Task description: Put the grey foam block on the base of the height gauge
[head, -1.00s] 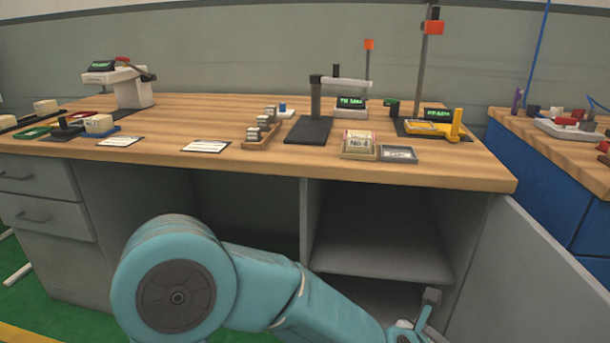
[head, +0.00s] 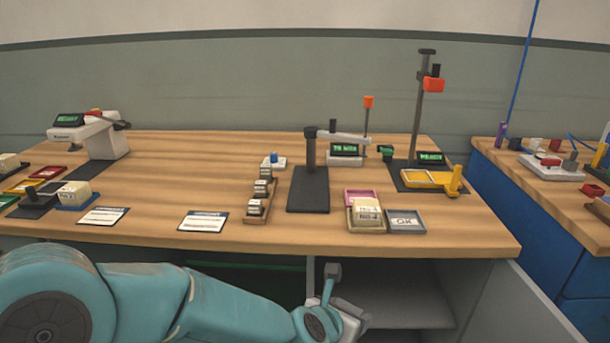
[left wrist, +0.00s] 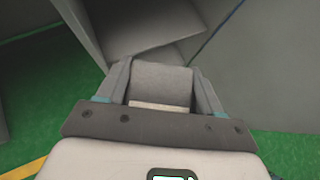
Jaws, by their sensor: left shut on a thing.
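My left gripper (head: 337,300) is in front of the bench, below the edge of its top. In the left wrist view the left gripper (left wrist: 160,88) is shut on the grey foam block (left wrist: 160,77), which sits between its two fingers. A black stand (head: 308,188) with a flat base and a pale side arm stands mid-bench; its base is bare. A tall post with an orange slider (head: 433,85) rises from a dark base at the back right. I cannot tell for certain which of these is the height gauge. My right gripper is out of view.
A wooden rack (head: 252,213) is left of the black stand. A grey OK tray (head: 406,221) and a tan tray holding No. 4 blocks (head: 367,217) lie to its right. White cards (head: 203,221) lie at the front. The bench's front edge is above my gripper.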

